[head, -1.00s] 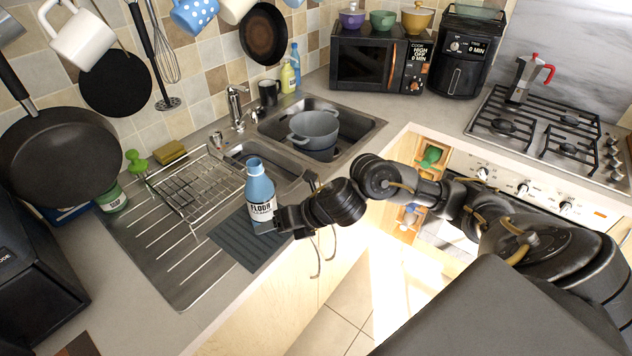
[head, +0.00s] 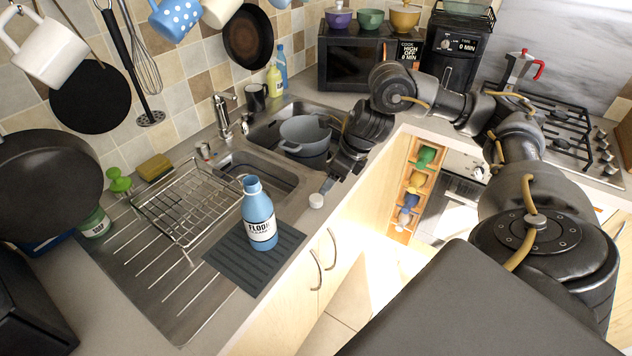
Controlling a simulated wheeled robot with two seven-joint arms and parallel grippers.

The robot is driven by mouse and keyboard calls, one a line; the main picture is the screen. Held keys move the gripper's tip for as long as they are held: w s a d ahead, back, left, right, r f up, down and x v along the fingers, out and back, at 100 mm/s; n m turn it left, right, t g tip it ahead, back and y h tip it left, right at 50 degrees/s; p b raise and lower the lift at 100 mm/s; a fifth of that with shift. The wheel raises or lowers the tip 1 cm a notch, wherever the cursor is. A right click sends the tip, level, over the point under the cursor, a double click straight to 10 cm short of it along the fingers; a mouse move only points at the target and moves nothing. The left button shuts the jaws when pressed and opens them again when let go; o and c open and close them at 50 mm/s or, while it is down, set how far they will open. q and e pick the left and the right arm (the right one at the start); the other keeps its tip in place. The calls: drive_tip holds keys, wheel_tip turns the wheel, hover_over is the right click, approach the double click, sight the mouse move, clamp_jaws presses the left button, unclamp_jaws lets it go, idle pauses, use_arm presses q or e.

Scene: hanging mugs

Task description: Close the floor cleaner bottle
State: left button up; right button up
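The blue floor cleaner bottle (head: 258,214) stands upright on the dark ribbed mat (head: 229,266). Its neck (head: 250,184) is at the top, with no separate cap visible on it. A small white cap-like piece (head: 316,201) lies on the counter to the right of the bottle, near the counter's front edge. My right gripper (head: 327,186) points down just behind and above this piece, apart from the bottle. Its fingers are small and dark, and their opening is unclear. My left gripper is out of view.
The sink (head: 262,172) holds a grey pot (head: 305,134) close behind my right gripper. A wire dish rack (head: 187,203) stands left of the bottle. Mugs and pans hang above at the left. The counter around the white piece is clear.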

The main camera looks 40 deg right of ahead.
hover_over(318, 198)
drive_tip(key=s, duration=0.2)
wheel_tip(318, 198, down, 5)
drive_tip(key=shift+s+d+r, duration=0.1)
drive_tip(key=shift+s+r, duration=0.05)
drive_tip(key=shift+r, duration=0.05)
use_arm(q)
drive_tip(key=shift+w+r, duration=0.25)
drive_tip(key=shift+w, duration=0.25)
use_arm(e)
drive_tip(key=x, duration=0.1)
drive_tip(key=p+x, duration=0.1)
drive_tip(key=x, duration=0.1)
drive_tip(key=p+x, duration=0.1)
drive_tip(key=shift+d+f, duration=0.35)
drive_tip(key=shift+w+f, duration=0.3)
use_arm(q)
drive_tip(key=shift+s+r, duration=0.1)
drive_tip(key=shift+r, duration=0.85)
use_arm(e)
drive_tip(key=c, duration=1.1)
